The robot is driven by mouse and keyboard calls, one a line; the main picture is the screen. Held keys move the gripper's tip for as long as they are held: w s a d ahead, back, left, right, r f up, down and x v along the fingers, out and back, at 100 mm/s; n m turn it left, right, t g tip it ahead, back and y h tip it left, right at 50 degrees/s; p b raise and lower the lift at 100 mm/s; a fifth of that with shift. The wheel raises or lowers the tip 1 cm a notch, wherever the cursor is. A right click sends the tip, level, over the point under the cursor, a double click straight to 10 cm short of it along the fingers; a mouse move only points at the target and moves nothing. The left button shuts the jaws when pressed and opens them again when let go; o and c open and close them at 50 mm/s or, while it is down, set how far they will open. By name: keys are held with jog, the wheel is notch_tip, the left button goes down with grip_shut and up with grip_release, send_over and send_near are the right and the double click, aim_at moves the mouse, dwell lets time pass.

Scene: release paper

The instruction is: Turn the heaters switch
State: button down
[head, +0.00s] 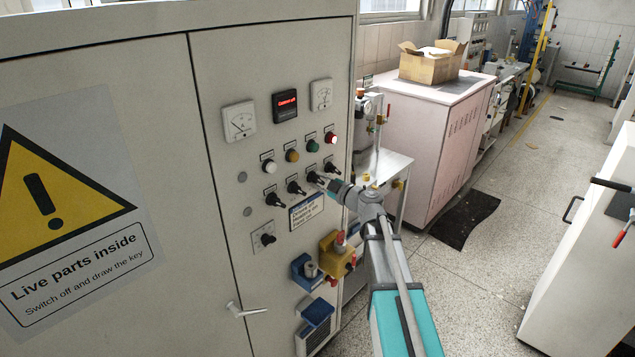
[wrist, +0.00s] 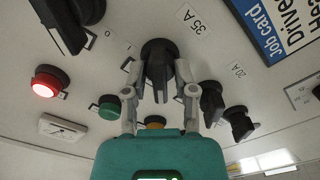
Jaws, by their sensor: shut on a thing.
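The control cabinet has a row of black rotary switches. My gripper (head: 323,182) reaches the panel from the right. In the wrist view, my gripper (wrist: 162,85) has a finger on each side of one black switch (wrist: 160,62), shut on its handle. In the head view this switch (head: 313,177) is second from the right and partly behind my gripper. A label reading 35 A (wrist: 194,20) is beside it. The head view's other switches include one at the row's left end (head: 275,199). I cannot read which switch is named heaters.
Above the row are coloured lamps, including a lit red one (head: 330,138), and two dials around a red display (head: 286,105). A blue-and-white job card (head: 306,211) is below. A blue socket (head: 306,271) and a yellow box (head: 336,255) stick out lower down.

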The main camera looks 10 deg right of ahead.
jog(key=shift+s+f+m, duration=0.1)
jog(key=shift+m, duration=0.2)
jog(key=m, duration=1.7)
dwell(0.3)
jog(key=c, duration=0.7)
grip_release()
